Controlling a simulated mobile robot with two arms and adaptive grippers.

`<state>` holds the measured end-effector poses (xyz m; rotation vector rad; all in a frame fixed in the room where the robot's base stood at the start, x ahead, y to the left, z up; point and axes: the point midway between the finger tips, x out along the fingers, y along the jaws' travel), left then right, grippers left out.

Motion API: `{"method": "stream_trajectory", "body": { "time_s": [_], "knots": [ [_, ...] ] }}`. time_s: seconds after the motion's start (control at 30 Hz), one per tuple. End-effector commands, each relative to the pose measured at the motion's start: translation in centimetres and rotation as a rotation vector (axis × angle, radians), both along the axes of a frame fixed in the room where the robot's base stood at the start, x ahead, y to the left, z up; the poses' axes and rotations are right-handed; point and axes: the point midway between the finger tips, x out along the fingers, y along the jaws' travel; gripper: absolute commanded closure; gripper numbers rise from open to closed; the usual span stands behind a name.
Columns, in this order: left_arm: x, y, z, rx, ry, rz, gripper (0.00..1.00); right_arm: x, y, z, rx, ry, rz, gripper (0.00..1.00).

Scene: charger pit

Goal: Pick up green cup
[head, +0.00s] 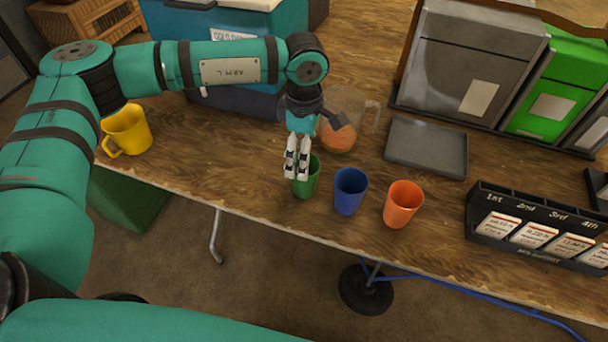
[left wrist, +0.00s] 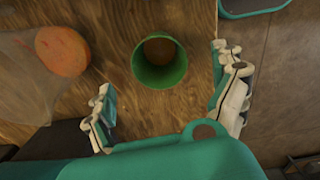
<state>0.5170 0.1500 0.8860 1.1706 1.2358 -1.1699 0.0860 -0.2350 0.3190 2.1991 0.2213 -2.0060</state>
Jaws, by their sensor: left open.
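The green cup (head: 307,180) stands upright on the wooden table near its front edge, left of a blue cup (head: 350,191) and an orange cup (head: 403,204). My left gripper (head: 297,165) is above the green cup and hides part of it in the head view. In the left wrist view the green cup (left wrist: 160,65) shows from above, open end up, ahead of and between the two spread fingers of my left gripper (left wrist: 168,98). The fingers are open and empty, and I see no contact with the cup. My right gripper is not in view.
A clear pitcher (head: 349,108) with an orange item stands behind the green cup. A yellow mug (head: 126,130) is at the left. A grey tray (head: 426,147), bins (head: 473,57) and a black card rack (head: 533,231) are at the right. The table's front edge is close.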

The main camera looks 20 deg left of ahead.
Motion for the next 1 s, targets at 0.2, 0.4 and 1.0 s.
{"method": "stream_trajectory", "body": {
  "time_s": [0.2,0.4,1.0],
  "knots": [
    [0.0,0.0,-2.0,-0.001,0.0,0.0,0.04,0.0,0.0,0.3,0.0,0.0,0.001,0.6],
    [0.0,0.0,-4.1,0.0,0.002,0.0,0.04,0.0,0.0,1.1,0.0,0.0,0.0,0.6],
    [0.1,0.0,-7.2,-0.003,0.0,-0.001,0.2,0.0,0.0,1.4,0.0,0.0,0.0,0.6]
  ]
}}
